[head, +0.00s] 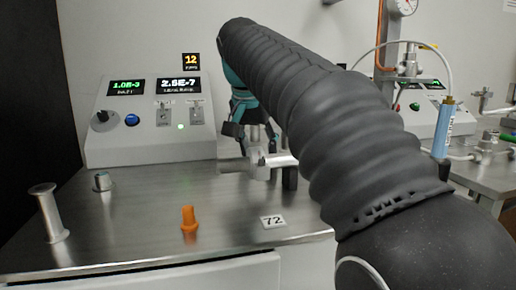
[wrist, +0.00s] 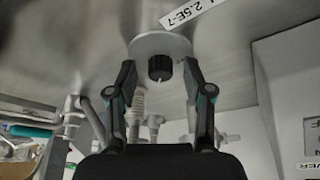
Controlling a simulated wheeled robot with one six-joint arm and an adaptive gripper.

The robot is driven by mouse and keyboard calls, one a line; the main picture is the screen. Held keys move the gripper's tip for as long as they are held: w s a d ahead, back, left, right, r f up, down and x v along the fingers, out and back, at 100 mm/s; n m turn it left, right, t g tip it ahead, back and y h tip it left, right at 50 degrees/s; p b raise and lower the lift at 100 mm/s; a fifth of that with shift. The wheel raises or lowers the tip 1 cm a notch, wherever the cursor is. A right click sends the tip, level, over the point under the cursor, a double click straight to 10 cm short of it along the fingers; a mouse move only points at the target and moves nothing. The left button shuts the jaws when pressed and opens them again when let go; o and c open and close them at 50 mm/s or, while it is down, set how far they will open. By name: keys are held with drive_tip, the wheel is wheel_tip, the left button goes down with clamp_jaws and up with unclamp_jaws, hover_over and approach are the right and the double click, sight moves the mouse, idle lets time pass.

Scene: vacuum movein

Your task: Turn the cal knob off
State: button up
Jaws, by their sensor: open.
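A small black knob (wrist: 159,67) on a round pale metal plate (wrist: 143,43) shows in the wrist view, with a light pointer mark on it. A white label (wrist: 194,11) beside it reads upside down, ending in "2.5E-7"; the rest is cut off. My gripper (wrist: 159,74) is open, one fingertip on each side of the knob, with visible gaps. Whether the tips are level with the knob in depth, I cannot tell. In the head view my gripper (head: 251,134) is partly behind my arm, above metal fittings; the knob is hidden there.
A console (head: 150,148) with displays, a black dial (head: 103,119), a blue button (head: 132,120) and two switches stands at the back left. An orange cone-like piece (head: 189,219), a metal post (head: 48,213) and a "72" card (head: 273,222) are on the steel bench (head: 120,235).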

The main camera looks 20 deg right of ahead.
clamp_jaws()
drive_tip(key=shift+n, duration=0.3)
drive_tip(key=n+y+p, duration=0.1)
drive_tip(key=n+p, duration=0.1)
drive_tip(key=n, duration=0.1)
drive_tip(key=shift+s+d+r+t, duration=0.1)
drive_tip(key=shift+t, duration=0.2)
drive_tip(key=n+y+p, duration=0.2)
drive_tip(key=n, duration=0.3)
drive_tip(key=shift+d, duration=0.1)
drive_tip(key=n+y, duration=0.1)
drive_tip(key=n, duration=0.3)
drive_tip(key=shift+d+n+y+p, duration=0.1)
drive_tip(key=shift+n+y+p, duration=0.2)
drive_tip(key=shift+y+p, duration=0.1)
drive_tip(key=n, duration=0.2)
drive_tip(key=n+g+y, duration=0.1)
drive_tip(key=n, duration=0.1)
drive_tip(key=shift+n+g, duration=0.3)
